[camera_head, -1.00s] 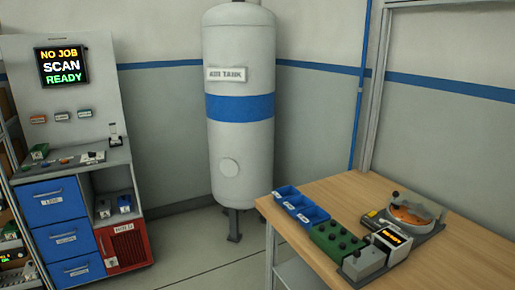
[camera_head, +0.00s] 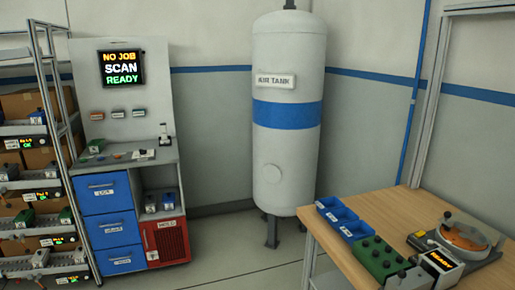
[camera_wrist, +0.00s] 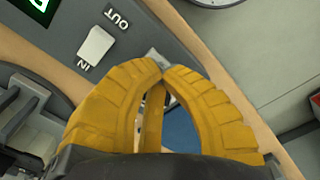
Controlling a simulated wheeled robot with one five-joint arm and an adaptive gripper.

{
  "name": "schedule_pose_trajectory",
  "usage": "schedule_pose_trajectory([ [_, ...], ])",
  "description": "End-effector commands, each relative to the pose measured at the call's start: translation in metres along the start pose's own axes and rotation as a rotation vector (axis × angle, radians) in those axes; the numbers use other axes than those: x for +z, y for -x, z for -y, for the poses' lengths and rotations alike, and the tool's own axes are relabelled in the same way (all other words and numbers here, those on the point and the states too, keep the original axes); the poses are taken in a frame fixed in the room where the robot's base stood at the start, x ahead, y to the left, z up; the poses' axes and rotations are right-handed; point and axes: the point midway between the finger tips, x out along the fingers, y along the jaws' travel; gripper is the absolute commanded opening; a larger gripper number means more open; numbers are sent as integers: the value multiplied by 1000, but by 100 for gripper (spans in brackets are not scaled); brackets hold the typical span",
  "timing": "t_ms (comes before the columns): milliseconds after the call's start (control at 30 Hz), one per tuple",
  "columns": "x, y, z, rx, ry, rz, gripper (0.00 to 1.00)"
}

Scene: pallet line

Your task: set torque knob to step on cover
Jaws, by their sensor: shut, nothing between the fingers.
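My gripper (camera_wrist: 163,73) shows in the wrist view as two yellow fingers with their tips together and nothing between them. A grey panel (camera_wrist: 135,50) lies beyond the fingertips, with a white rocker switch (camera_wrist: 95,47) marked IN and OUT. In the head view, a round fixture with an orange face (camera_head: 465,238) sits on the wooden bench (camera_head: 395,205) at the right. A small box with a lit display (camera_head: 440,262) stands before it; its text is too small to read. I cannot make out which part is the torque knob or the cover. My gripper is not in the head view.
Blue bins (camera_head: 342,218) and a green block with black knobs (camera_head: 382,258) line the bench's left edge. A white air tank (camera_head: 288,150) stands behind. A scan station (camera_head: 125,150) and a loaded rack (camera_head: 35,190) stand left. Floor is clear between.

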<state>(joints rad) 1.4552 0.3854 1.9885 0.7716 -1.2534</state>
Motion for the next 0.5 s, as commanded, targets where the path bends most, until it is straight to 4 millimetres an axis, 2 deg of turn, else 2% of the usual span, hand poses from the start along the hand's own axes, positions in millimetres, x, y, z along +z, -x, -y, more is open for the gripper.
schedule_pose_trajectory([
  [500,0,1,-10,11,0,-3,0],
])
